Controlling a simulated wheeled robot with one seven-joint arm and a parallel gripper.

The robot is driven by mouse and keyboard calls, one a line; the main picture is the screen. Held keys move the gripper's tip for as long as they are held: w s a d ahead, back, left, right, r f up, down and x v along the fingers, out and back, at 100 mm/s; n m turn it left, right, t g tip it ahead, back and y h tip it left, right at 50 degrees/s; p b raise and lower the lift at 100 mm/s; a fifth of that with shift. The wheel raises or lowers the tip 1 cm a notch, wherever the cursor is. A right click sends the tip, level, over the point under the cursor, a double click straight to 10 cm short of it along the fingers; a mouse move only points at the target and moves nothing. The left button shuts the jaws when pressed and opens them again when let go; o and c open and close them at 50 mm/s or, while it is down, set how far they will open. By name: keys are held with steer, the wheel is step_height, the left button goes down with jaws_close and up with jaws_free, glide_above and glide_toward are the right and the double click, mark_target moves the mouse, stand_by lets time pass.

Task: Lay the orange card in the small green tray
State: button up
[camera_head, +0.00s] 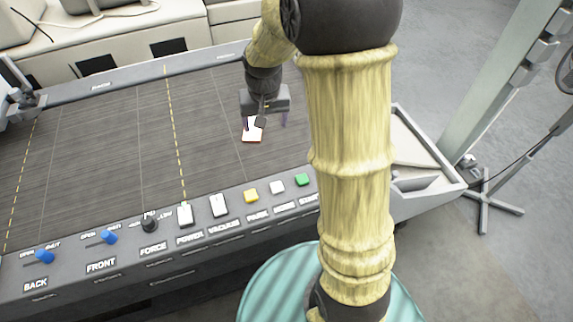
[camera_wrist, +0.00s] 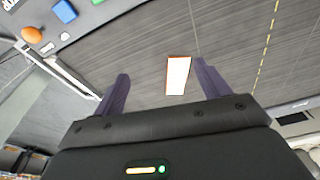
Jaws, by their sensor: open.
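A small card (camera_head: 251,135) with a pale, near-white face and an orange edge lies flat on the dark machine bed. In the wrist view the card (camera_wrist: 178,78) shows between the two finger lines, nearer the right finger. My gripper (camera_head: 265,121) is over the bed at the card's far side and partly overlaps it in the head view. In the wrist view my gripper (camera_wrist: 160,72) has its purple fingers wide apart, with nothing between them held. I cannot make out the small green tray in either view.
A front control panel (camera_head: 128,256) carries blue knobs, switches and a green button (camera_head: 303,180). A blue square (camera_wrist: 64,11) and an orange oval (camera_wrist: 32,34) show in the wrist view. My arm hides the bed's right part.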

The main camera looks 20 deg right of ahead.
steer(key=s+f+n, duration=0.1)
steer(key=s, duration=1.4)
steer(key=shift+s+d+n+t, duration=0.15)
steer(key=shift+n+t, duration=0.15)
steer(key=shift+n, duration=0.1)
